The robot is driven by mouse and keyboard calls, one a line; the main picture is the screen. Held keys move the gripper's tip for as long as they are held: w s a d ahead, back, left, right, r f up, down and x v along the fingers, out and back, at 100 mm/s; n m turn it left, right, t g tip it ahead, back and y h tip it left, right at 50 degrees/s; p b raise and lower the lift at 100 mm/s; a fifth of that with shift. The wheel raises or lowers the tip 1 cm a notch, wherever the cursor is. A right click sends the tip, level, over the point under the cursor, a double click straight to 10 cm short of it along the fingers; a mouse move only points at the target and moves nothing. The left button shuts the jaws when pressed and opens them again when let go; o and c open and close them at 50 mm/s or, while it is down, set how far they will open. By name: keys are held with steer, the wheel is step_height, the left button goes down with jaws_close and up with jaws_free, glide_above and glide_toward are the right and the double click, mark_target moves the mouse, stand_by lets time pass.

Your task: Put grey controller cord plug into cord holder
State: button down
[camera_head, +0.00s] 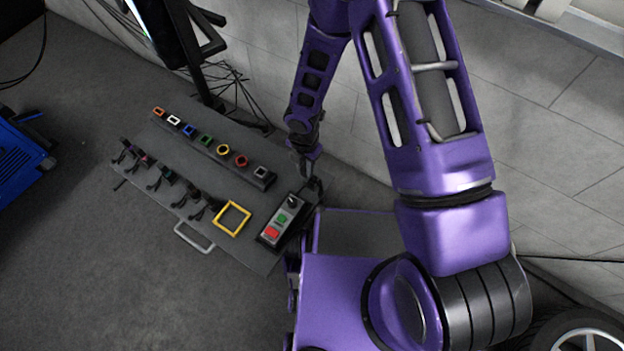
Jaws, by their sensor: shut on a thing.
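My gripper (307,178) points down at the right end of the cart top, just beyond the far end of the controller. It is shut on a small dark thing at its tips, too small and dark here to identify; I cannot tell whether it is the grey plug. The controller (282,220) is a grey box with a red button, a green button and a dark knob. A dark rail along the back of the cart holds a row of coloured frames. The grey-white frame (261,172) is at its right end, left of my gripper and apart from it.
The rail also carries orange, white, blue, green, yellow and red frames. Several dark plugs with cords (165,175) lie along the front left. A yellow square frame (232,218) lies left of the controller. A monitor stand (200,60) rises behind; a tiled wall is close behind my arm.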

steer(key=shift+w+d+p, duration=0.35)
steer(key=shift+w+p, duration=0.2)
steer(key=shift+w, duration=0.25)
steer(key=shift+w+d+p, duration=0.35)
steer(key=shift+w+p, duration=0.15)
steer(key=shift+w, duration=0.25)
steer(key=shift+f+b, duration=0.9)
steer(key=shift+b, duration=0.15)
steer(key=shift+d+f+b, duration=0.1)
steer(key=shift+f+b, duration=0.1)
steer(key=shift+b, duration=0.1)
steer(key=b, duration=0.3)
steer(key=shift+f, duration=0.15)
